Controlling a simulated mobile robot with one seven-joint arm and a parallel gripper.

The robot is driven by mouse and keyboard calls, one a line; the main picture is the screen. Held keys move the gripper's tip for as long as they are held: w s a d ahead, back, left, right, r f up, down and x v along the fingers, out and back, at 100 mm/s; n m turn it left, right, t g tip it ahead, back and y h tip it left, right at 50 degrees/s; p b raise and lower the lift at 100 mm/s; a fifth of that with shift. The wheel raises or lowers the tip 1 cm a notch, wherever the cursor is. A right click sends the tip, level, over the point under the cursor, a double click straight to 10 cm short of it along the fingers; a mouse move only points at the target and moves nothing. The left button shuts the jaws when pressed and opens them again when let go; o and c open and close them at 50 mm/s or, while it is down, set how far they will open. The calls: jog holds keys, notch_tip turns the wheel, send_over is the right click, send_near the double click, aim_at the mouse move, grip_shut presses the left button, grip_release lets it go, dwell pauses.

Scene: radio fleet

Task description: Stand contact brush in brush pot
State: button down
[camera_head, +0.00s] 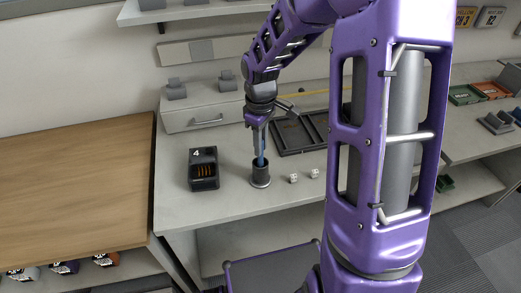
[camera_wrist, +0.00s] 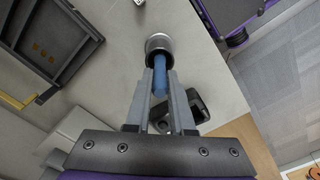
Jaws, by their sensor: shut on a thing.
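My gripper (camera_head: 259,150) points down over the worktop and is shut on the blue contact brush (camera_head: 262,161). In the wrist view the brush (camera_wrist: 160,75) lies between the two fingers (camera_wrist: 161,85). The dark grey, round brush pot (camera_head: 260,178) stands upright on the worktop directly below the gripper. In the wrist view the pot (camera_wrist: 159,41) is just beyond the fingertips, and the brush's far end overlaps its opening. The lower end of the brush is hidden at the pot, so I cannot tell how deep it sits.
A black charger marked 4 (camera_head: 204,171) stands left of the pot. Two small white cubes (camera_head: 293,178) lie to its right. A dark divided tray (camera_head: 285,149) lies behind them. A grey drawer unit (camera_head: 205,118) stands at the back. The worktop's front edge is near the pot.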

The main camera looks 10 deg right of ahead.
jog(key=shift+f, duration=1)
jog(key=shift+f, duration=0.1)
jog(key=shift+f, duration=0.15)
jog(key=c, duration=0.8)
grip_release()
notch_tip(320, 180, up, 12)
jog(key=shift+r, duration=0.25)
